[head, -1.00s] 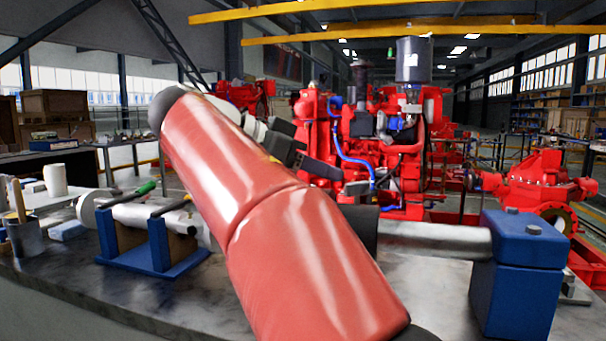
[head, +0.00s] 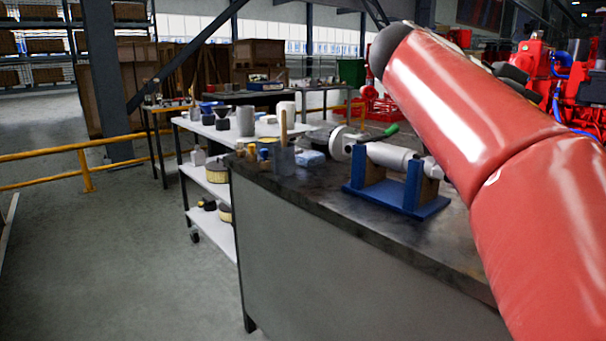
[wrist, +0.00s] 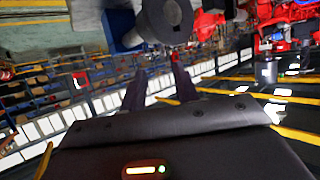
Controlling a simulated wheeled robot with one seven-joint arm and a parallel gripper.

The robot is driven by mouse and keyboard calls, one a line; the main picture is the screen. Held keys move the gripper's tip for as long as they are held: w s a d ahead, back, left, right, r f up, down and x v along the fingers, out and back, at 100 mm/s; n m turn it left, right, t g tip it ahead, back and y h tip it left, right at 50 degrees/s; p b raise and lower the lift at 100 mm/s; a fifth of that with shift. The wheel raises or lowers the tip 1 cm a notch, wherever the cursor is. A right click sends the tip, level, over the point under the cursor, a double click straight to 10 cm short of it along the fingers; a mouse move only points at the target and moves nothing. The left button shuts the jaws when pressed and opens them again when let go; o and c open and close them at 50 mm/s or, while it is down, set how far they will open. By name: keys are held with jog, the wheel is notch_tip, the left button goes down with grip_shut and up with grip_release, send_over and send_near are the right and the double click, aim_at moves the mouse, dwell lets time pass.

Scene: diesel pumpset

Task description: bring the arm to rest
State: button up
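My arm is the task's own object. Its red links (head: 470,110) cross the right side of the head view, reaching up and left above the workbench. My gripper is out of sight in the head view. In the wrist view my gripper (wrist: 157,68) has two dark fingers standing apart, with only background between them. A grey round shaft end (wrist: 165,18) and a blue block (wrist: 120,27) show just beyond the fingertips. I cannot tell how far off they are.
The grey workbench (head: 340,255) carries a blue stand (head: 392,198) with a metal cylinder (head: 388,157). A white cart (head: 210,186) stands behind it. A yellow rail (head: 70,150) runs at the left. The floor at front left is clear.

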jog(key=s+a+f+n+t+y, duration=0.2)
jog(key=s+a+f+n+y, duration=0.1)
jog(key=f, duration=0.8)
jog(key=s+a+f+n+t+y, duration=0.3)
jog(key=a+f+n, duration=0.4)
jog(key=f+n, duration=0.3)
jog(key=s+a+f+n+t+y, duration=0.2)
jog(key=s+a+f+n+y, duration=0.2)
jog(key=f, duration=1)
jog(key=a+n+y, duration=0.2)
jog(key=y, duration=0.1)
jog(key=shift+s+n, duration=0.25)
jog(key=shift+n, duration=0.05)
